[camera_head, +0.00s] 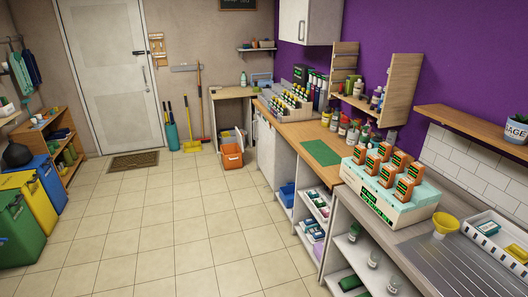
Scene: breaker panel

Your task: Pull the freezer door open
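No clearly recognisable freezer shows in the head view. A white upright front (265,150) under the far part of the wooden counter may be an appliance or cabinet door; it looks shut, and I cannot tell which it is. Neither of my grippers is in view.
A long counter (322,178) runs along the right, with open shelves below, a box of orange-and-green packs (390,195) and a sink drainer. An orange bin (232,156) stands far off. Coloured bins (45,180) line the left. The tiled floor between is clear.

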